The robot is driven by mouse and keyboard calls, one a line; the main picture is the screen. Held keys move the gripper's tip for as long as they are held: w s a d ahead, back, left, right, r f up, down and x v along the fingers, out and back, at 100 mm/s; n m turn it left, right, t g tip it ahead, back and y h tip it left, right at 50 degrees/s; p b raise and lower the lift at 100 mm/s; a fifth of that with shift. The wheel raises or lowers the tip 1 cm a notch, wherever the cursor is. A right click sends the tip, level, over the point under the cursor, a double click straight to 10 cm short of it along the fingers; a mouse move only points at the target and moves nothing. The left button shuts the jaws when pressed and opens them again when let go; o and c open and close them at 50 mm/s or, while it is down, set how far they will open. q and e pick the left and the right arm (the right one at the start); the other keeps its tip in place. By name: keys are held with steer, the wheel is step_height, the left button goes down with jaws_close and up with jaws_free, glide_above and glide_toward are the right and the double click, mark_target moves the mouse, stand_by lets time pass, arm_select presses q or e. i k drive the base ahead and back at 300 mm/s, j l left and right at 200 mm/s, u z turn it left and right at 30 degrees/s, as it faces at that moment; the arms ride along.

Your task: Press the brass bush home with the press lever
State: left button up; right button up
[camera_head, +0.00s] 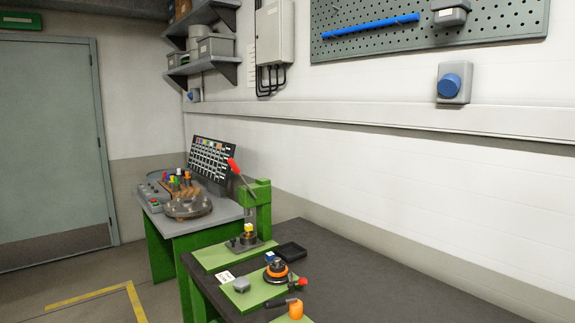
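A green press (262,205) stands at the far left end of the dark bench. Its press lever (242,178) slants up to the left and ends in a red knob (233,164). A small yellow, brass-like piece (249,229) sits upright under the press head, on the grey press base (243,246). It may be the brass bush, but it is too small to tell how deep it sits. Neither of my grippers is in view.
On the bench (400,290), a green board (262,294) holds a grey round part and an orange-ringed fixture (277,272). A black tray (291,251) lies beside it. An orange piece (296,310) is at the front. The bench's right side is clear. Another table (207,222) stands behind.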

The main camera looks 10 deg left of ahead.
mark_target(231, 162)
steer(key=i+j+z, duration=0.15)
steer(key=j+z, duration=0.15)
steer(key=i+j+z, duration=0.25)
steer(key=j, duration=0.2)
steer(key=j+z, duration=0.6)
steer(key=j, duration=0.2)
steer(key=j+z, duration=0.25)
steer(key=j, duration=2.7)
